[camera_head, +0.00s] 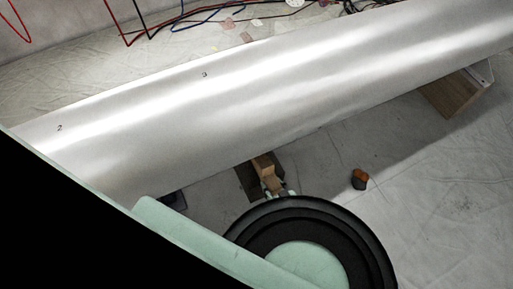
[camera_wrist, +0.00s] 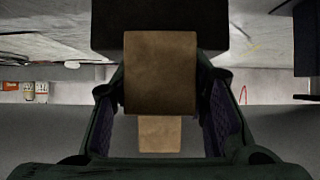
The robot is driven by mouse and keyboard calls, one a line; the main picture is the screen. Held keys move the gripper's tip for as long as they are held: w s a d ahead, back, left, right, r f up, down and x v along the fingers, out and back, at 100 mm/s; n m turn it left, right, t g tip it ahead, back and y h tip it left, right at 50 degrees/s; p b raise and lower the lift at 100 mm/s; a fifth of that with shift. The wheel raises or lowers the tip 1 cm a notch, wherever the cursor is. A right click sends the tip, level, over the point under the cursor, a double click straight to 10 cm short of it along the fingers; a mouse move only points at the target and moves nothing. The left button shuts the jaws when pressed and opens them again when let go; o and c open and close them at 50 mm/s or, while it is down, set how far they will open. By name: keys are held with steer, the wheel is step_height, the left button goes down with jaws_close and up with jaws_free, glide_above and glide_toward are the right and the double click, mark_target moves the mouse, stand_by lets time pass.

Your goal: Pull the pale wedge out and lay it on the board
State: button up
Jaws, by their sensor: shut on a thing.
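The pale wedge (camera_head: 263,165) is a tan wooden piece close to the lower edge of the big pale metal cylinder, beside a dark brown block (camera_head: 246,182). My gripper (camera_head: 273,187) is at its near end, partly hidden by my own arm. In the wrist view the wedge (camera_wrist: 160,75) fills the space between my two fingers, and my gripper is shut on it. A second tan face (camera_wrist: 160,134) shows below it, and a dark block (camera_wrist: 112,28) stands behind it. Whether the wedge still touches the cylinder I cannot tell. I cannot make out a board for certain.
The cylinder (camera_head: 270,90) spans the head view, marked 2 and 3. A wooden block (camera_head: 455,93) stands under its right part. A small orange-brown object (camera_head: 360,179) lies on the sheeted floor to the right of my gripper. Cables (camera_head: 180,20) lie behind.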

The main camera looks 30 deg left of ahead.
steer(key=s+d+p, duration=0.1)
steer(key=s+d, duration=0.4)
steer(key=d, duration=0.1)
steer(key=shift+d+r, duration=0.25)
stand_by(0.4)
steer(key=shift+s, duration=0.1)
stand_by(0.4)
